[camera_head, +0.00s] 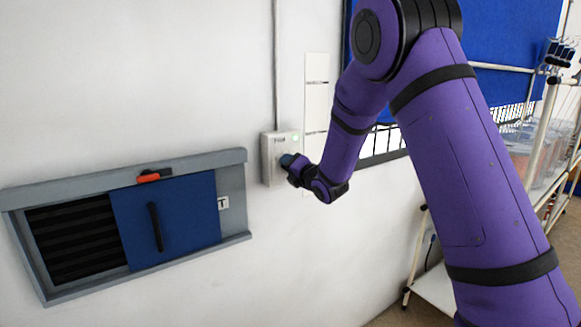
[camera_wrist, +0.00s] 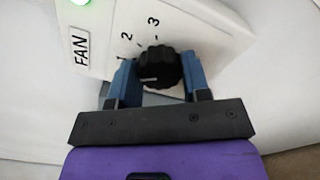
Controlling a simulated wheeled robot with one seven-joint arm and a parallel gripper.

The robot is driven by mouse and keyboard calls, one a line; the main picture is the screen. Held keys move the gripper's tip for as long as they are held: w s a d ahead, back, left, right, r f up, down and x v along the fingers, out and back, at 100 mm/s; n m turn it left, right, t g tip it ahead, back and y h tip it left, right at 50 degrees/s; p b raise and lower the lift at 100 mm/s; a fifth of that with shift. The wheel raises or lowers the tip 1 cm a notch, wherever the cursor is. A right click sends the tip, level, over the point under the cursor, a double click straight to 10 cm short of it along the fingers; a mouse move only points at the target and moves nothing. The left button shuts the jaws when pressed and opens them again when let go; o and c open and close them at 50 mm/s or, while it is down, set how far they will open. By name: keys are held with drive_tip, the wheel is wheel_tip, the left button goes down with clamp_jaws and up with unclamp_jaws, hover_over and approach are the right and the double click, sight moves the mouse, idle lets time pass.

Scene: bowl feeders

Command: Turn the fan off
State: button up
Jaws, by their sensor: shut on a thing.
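The fan control box (camera_head: 278,150) is fixed to the wall right of the blue sliding panel. In the wrist view its white face (camera_wrist: 200,40) carries a FAN label (camera_wrist: 81,48), the numerals 1, 2 and 3, and a lit green lamp (camera_wrist: 80,2). Its black ridged knob (camera_wrist: 158,60) sits between the blue fingers of my gripper (camera_wrist: 158,74), which is shut on it. The knob's white mark points left, just below the numeral 1. In the head view my gripper (camera_head: 290,162) meets the box and hides the knob.
A grey-framed wall vent (camera_head: 246,200) with a blue sliding panel (camera_head: 185,220) and black handle is on the left. A white conduit (camera_head: 275,60) rises above the box. Blue boards and a white rack (camera_head: 548,110) stand at right. The wall around the box is mostly clear.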

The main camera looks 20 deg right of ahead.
drive_tip(key=n, duration=0.5)
drive_tip(key=shift+f, duration=0.1)
idle(0.5)
drive_tip(key=o, duration=0.9)
drive_tip(key=v, duration=1)
drive_tip(key=shift+s+d, duration=0.1)
drive_tip(key=shift+s, duration=0.3)
